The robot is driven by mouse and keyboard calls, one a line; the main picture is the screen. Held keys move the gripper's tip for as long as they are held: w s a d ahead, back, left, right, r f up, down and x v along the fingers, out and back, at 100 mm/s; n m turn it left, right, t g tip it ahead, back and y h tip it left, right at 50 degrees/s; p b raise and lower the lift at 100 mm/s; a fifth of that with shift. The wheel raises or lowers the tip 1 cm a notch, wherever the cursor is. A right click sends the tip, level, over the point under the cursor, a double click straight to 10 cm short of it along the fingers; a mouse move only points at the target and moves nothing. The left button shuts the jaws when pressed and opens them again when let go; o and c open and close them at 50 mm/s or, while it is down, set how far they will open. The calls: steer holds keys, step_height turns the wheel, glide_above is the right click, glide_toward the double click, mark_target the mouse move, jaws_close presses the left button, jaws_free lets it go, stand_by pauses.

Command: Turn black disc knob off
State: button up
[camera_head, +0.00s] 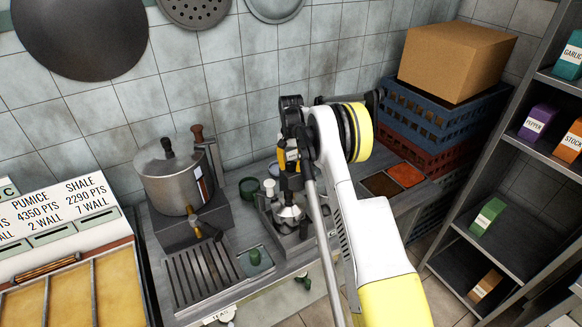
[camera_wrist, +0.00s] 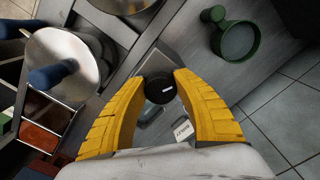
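The black disc knob (camera_wrist: 160,88) shows in the wrist view, with a short white mark lying nearly level across its face. My gripper's yellow fingertips (camera_wrist: 162,76) are on either side of it, and the knob fills the gap between them. I cannot tell whether the fingers touch it or only stand around it. In the head view my gripper (camera_head: 289,165) points down over the right part of the metal counter, and I cannot make out the knob there. A small white label (camera_wrist: 182,128) lies below the knob in the wrist view.
A steel pot (camera_head: 176,177) stands left of my gripper, with a green cup (camera_head: 249,188) between. Stacked crates (camera_head: 425,115) carrying a cardboard box (camera_head: 456,62) stand behind right. Metal shelves (camera_head: 508,170) stand right. A blue-handled round metal part (camera_wrist: 62,65) is near the left finger.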

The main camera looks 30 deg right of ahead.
mark_target(291, 164)
steer(key=shift+f, duration=0.1)
steer(key=shift+f+n+b, duration=0.15)
steer(key=shift+n+b, duration=0.85)
steer(key=shift+n, duration=0.1)
steer(key=shift+c, duration=0.2)
steer(key=shift+o, duration=0.2)
steer(key=shift+d+r+n+b, duration=0.15)
steer(key=shift+n+b, duration=0.3)
steer(key=shift+n, duration=0.85)
steer(key=o, duration=1.2)
steer(key=shift+c, duration=0.2)
step_height(291, 164, up, 12)
